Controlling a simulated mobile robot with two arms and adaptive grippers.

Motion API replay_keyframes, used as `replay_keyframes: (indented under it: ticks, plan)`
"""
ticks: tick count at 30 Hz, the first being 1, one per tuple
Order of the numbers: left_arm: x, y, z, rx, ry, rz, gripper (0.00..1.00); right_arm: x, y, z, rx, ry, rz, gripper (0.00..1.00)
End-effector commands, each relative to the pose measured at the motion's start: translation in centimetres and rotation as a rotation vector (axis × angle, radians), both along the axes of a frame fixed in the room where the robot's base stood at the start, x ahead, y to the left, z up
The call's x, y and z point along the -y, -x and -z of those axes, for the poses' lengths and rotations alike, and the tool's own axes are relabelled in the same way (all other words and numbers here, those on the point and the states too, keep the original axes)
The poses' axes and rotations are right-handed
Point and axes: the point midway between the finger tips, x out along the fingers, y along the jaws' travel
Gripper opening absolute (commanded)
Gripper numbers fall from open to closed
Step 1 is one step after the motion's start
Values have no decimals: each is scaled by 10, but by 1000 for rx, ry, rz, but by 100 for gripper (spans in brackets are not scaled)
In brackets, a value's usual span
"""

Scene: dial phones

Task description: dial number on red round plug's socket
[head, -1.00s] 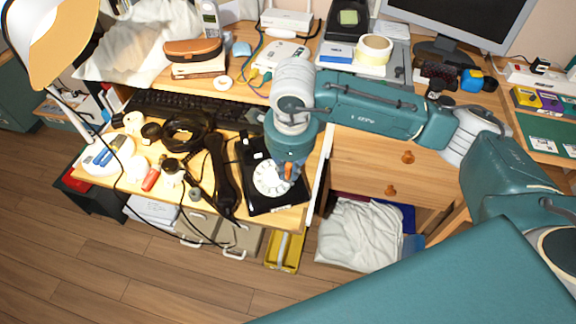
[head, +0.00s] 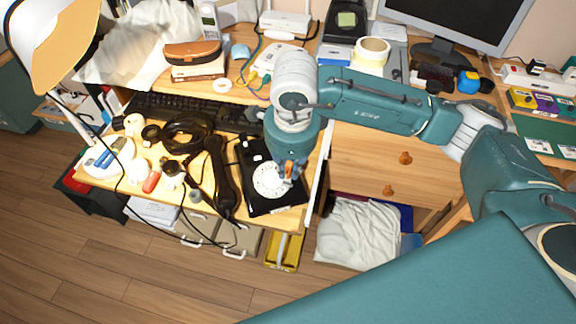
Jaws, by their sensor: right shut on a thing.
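A black rotary phone (head: 262,205) with a white dial (head: 268,181) lies at the right front of the wooden desk. Its black handset (head: 221,178) lies off the phone, just to its left. My right gripper (head: 290,172) points down at the dial's upper right side, its fingers closed at the dial; exactly what is between them is too small to see. A small red piece (head: 151,181) lies among several white and black plugs or sockets at the left front; I cannot tell whether it is the round plug. The dial's numbers are unreadable. My left gripper is not in view.
A coiled black cord (head: 186,132) and a keyboard (head: 190,108) lie behind the handset. A lamp (head: 54,45) stands at the left, its cord hanging over the front edge. A brown case (head: 193,53) and white router (head: 284,24) are at the back.

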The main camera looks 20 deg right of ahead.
Motion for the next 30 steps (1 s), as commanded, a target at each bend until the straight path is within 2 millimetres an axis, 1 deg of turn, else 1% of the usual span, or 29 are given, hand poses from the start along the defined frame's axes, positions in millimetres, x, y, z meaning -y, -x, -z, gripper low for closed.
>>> replay_keyframes:
  ticks: [1,9,12,16,30]
  plan:
    - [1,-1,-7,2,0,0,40,0,2,-10,2,0,-1,3]
    - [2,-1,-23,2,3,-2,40,-1,16,-39,1,1,-1,3]
    - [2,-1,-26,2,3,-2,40,-1,20,-47,-1,0,-1,3]
    - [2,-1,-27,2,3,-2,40,-1,22,-50,0,1,0,3]
    - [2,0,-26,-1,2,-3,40,-1,22,-49,-1,1,0,3]
